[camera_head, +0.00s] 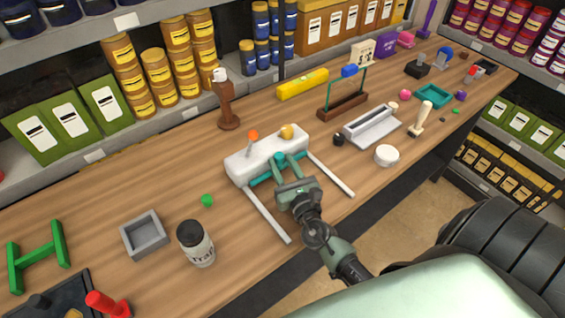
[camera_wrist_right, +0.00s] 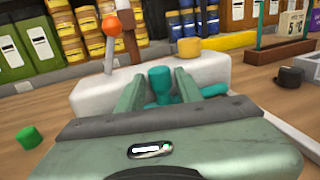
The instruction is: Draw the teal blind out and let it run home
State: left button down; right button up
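The blind's white housing (camera_head: 262,150) sits on the wooden counter, with two pale rails reaching toward the front edge. An orange ball on a stalk (camera_head: 253,136) and a yellow knob (camera_head: 287,131) are on top. The teal blind's bar (camera_head: 262,181) lies close along the housing's front, with an upright teal knob (camera_wrist_right: 160,84). My right gripper (camera_head: 281,161) is at the bar, its fingers open on either side of the knob; small gaps seem to show. The bar is partly hidden behind the gripper. My left gripper is not in view.
A green cap (camera_head: 206,200), grey tray (camera_head: 144,236) and labelled jar (camera_head: 196,243) lie to the left. A brown stand (camera_head: 226,103) is behind; a black knob (camera_head: 338,139) and grey slotted device (camera_head: 370,127) are to the right. The counter between the rails is clear.

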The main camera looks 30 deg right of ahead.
jog(key=shift+s, duration=0.1)
grip_shut()
dwell(1.3)
